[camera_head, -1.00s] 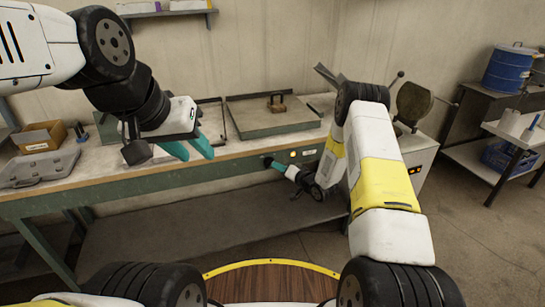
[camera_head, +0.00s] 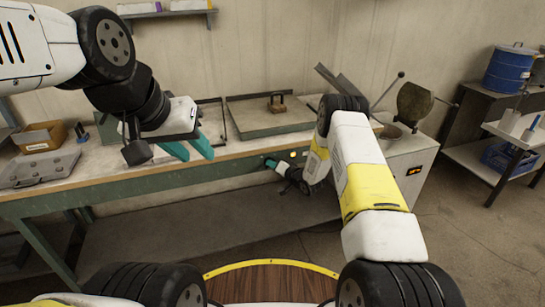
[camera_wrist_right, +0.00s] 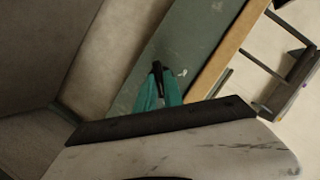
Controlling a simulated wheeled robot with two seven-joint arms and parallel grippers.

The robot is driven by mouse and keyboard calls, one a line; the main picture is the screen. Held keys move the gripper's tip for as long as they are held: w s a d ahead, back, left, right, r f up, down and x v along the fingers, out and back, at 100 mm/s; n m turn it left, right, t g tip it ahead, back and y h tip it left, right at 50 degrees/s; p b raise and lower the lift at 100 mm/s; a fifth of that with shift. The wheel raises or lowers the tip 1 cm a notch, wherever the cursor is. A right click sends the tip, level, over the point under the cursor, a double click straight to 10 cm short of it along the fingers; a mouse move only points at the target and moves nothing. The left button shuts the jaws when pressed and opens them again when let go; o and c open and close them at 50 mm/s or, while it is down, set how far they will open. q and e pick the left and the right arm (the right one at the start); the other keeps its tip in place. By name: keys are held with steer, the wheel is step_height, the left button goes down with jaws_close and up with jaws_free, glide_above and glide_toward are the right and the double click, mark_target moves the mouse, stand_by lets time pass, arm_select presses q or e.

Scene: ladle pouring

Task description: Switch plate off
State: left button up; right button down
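The hot plate (camera_head: 268,118) is a flat grey slab with a handled block on top, on the workbench. A small yellow light (camera_head: 292,155) glows on the bench's green front panel. My right gripper (camera_head: 272,163) is at that panel, left of the light. In the right wrist view, its teal fingers (camera_wrist_right: 159,88) are close together around a black knob (camera_wrist_right: 158,75) that sticks out from the panel. The fingertip contact is small in view. My left gripper (camera_head: 190,148) is above the bench, its teal fingers apart and empty.
A grey case (camera_head: 38,168) and a cardboard box (camera_head: 40,136) are at the bench's left. A white cabinet (camera_head: 405,165) with a lit red-orange display stands right of the bench. A blue drum (camera_head: 508,70) is at the far right.

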steer(key=shift+n, duration=0.3)
steer(key=n+t+h, duration=0.1)
steer(key=n+h, duration=0.1)
steer(key=n, duration=0.2)
steer(key=n+h, duration=0.3)
steer(key=a+n+t+h, duration=0.1)
steer(key=n+h, duration=0.1)
steer(key=n, duration=0.2)
steer(key=shift+s+a+n+t+h, duration=0.1)
steer(key=shift+s+n+t+h, duration=0.15)
steer(key=shift+n+t+h, duration=0.05)
stand_by(0.5)
stand_by(0.5)
steer(key=c, duration=1.5)
jaws_free()
steer(key=shift+o, duration=0.2)
